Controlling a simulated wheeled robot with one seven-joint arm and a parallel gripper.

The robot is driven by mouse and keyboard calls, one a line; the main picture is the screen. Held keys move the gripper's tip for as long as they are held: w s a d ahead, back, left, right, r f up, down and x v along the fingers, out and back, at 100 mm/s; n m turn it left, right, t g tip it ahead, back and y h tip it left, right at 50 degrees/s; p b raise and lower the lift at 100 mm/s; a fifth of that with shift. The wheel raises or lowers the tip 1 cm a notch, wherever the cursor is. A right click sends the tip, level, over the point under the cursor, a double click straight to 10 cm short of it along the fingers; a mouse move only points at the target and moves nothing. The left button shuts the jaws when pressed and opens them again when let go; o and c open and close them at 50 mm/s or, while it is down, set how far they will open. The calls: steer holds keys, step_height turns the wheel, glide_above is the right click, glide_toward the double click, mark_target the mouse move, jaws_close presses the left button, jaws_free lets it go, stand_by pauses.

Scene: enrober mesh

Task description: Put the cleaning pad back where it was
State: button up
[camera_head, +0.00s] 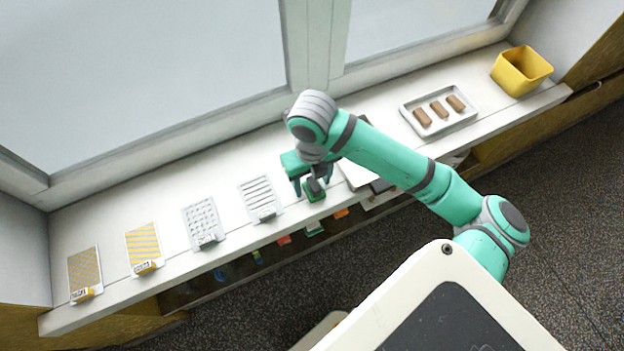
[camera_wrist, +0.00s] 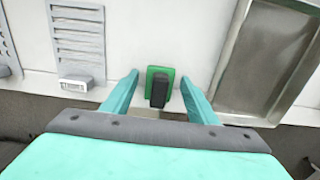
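The cleaning pad (camera_wrist: 160,86) is a small green block with a black handle on top. It lies on the white shelf near its front edge, and it also shows in the head view (camera_head: 315,191) just under my gripper. My gripper (camera_head: 308,187) is open over the pad. In the wrist view my gripper's two teal fingers (camera_wrist: 160,92) stand apart, one on each side of the pad, with gaps between them and it. Whether the pad touches the shelf directly or rests on a green mark cannot be told.
Two grey mesh plates (camera_head: 261,198) (camera_head: 203,222) and two yellow-patterned plates (camera_head: 143,247) (camera_head: 84,273) lie to the left. A grey tray (camera_wrist: 268,60) lies right of the pad. Farther right are a tray with three brown bars (camera_head: 440,124) and a yellow bin (camera_head: 521,71). A window stands behind.

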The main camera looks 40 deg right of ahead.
mark_target(311, 180)
steer(key=shift+w, duration=0.1)
steer(key=shift+r, duration=0.5)
step_height(311, 180, up, 11)
steer(key=shift+r, duration=0.15)
stand_by(0.6)
